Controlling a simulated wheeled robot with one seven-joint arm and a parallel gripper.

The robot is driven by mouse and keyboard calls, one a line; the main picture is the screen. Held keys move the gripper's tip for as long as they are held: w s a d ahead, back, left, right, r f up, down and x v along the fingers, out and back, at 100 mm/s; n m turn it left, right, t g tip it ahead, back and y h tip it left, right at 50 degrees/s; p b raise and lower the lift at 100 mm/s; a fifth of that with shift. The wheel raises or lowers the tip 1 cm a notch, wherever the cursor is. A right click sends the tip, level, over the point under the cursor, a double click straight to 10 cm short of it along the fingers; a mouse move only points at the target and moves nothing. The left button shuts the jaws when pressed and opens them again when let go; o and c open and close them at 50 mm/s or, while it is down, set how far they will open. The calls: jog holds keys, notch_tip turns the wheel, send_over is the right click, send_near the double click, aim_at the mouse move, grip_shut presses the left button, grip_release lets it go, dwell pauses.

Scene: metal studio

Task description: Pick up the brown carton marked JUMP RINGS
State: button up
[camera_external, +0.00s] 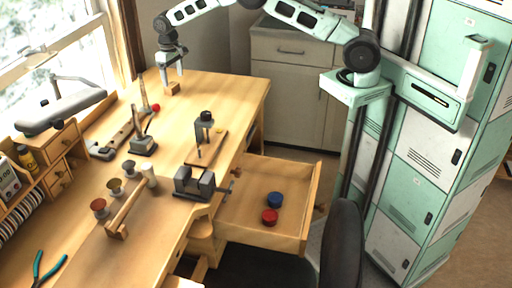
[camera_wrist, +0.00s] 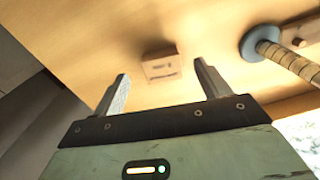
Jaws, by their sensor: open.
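The brown carton (camera_external: 173,89) is a small box standing on the far part of the wooden workbench. In the wrist view the carton (camera_wrist: 162,66) shows dark printing on its side, too small to read. My gripper (camera_external: 174,81) is above the carton, pointing down. In the wrist view my gripper (camera_wrist: 160,85) has its two fingers spread wide, with the carton beyond the tips and between them. The gap is empty. In the external view the fingertips look close to the carton's top; I cannot tell the exact height.
An open drawer (camera_external: 250,238) holds a blue and a red disc. The bench right of the carton is clear.

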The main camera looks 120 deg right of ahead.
aim_at(174, 85)
jog(key=shift+a+f+p, duration=0.2)
jog(key=shift+f+p, duration=0.8)
jog(key=shift+f, duration=1.4)
jog(key=c, duration=1)
jog(key=shift+r, duration=0.1)
jog(key=shift+c, duration=0.2)
